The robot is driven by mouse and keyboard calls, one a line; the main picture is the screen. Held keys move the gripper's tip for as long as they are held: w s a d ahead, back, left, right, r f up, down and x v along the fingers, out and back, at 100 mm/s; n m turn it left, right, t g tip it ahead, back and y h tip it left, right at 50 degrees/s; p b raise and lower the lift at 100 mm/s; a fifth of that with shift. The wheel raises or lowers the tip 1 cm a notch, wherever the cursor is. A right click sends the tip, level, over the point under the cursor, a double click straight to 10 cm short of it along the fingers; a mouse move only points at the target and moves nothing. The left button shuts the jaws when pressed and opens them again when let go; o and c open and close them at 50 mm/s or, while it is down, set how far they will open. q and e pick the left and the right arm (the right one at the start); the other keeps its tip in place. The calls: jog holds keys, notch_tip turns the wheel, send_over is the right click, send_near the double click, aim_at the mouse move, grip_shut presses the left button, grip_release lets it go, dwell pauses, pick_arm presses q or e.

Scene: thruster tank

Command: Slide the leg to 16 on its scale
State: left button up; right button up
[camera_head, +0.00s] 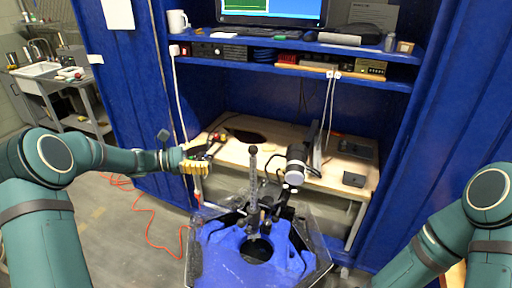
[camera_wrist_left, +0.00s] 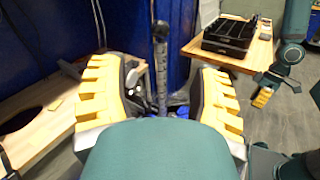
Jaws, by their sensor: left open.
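The leg (camera_head: 253,185) is a slim grey upright rod with a dark ball top. It stands in the middle of the head view, at a blue tank with a round dark opening (camera_head: 257,249). The leg (camera_wrist_left: 161,60) also shows upright in the left wrist view, ahead of and between my fingers. Its scale is too small to read. My left gripper (camera_head: 204,160) is open and empty, left of the leg and apart from it, pointing towards it. Its yellow pads stand wide apart in the left wrist view (camera_wrist_left: 157,98). A yellow part of my right gripper (camera_wrist_left: 262,97) shows far right there.
A dark cylindrical device with a pale end (camera_head: 295,172) stands close to the right of the leg. Behind is a wooden bench (camera_head: 240,150) under a blue shelf (camera_head: 390,58). Clear side panels edge the tank. An orange cable (camera_head: 150,222) lies on the floor at left.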

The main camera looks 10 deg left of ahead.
aim_at(253, 150)
pick_arm(q)
jog(key=x, duration=1.4)
jog(key=shift+r+p, duration=0.1)
jog(key=shift+p, duration=0.25)
grip_shut()
